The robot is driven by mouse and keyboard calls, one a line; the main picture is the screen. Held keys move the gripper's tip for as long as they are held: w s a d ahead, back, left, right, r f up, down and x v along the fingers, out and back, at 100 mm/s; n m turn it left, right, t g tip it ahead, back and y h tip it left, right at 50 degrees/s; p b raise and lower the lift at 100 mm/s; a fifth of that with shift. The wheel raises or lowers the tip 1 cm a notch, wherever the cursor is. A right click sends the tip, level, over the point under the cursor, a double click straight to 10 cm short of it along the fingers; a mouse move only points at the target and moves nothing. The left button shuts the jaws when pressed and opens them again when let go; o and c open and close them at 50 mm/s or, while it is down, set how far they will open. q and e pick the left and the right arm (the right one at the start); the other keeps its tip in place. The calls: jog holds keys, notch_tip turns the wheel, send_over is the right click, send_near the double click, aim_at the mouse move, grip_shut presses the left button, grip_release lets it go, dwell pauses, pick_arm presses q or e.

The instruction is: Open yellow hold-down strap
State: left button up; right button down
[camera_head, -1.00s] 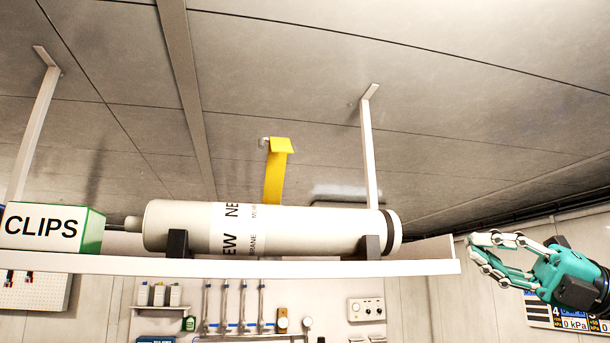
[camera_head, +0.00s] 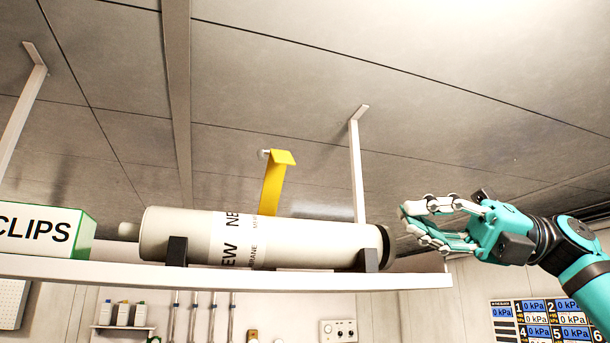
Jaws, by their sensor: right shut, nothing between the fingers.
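The yellow hold-down strap (camera_head: 271,188) stands up behind a white cylinder (camera_head: 190,233) on a high shelf. Its top end is bent over to the right, near a small light knob below the ceiling. Its lower end is hidden behind the cylinder. My right gripper (camera_head: 403,226), teal with pale fingers, is shut and empty. It is at the right end of the cylinder, well to the right of the strap and apart from it. My left gripper is not in view.
The white shelf (camera_head: 220,279) hangs from brackets, one of them (camera_head: 357,170) between the strap and my right gripper. Dark cradles (camera_head: 176,251) hold the cylinder. A CLIPS box (camera_head: 40,232) stands at the left. A panel of kPa displays (camera_head: 540,315) is at lower right.

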aim_at(273, 186)
jog(key=p+x, duration=0.3)
jog(key=x, duration=1)
jog(key=shift+a+r, duration=0.2)
jog(key=shift+a, duration=0.05)
jog(key=w+r+p, duration=0.1)
jog(key=w+a+r+p, duration=0.1)
jog(key=p, duration=0.1)
jog(key=shift+w+r, duration=0.2)
jog(key=shift+r, duration=0.1)
jog(key=shift+w, duration=0.1)
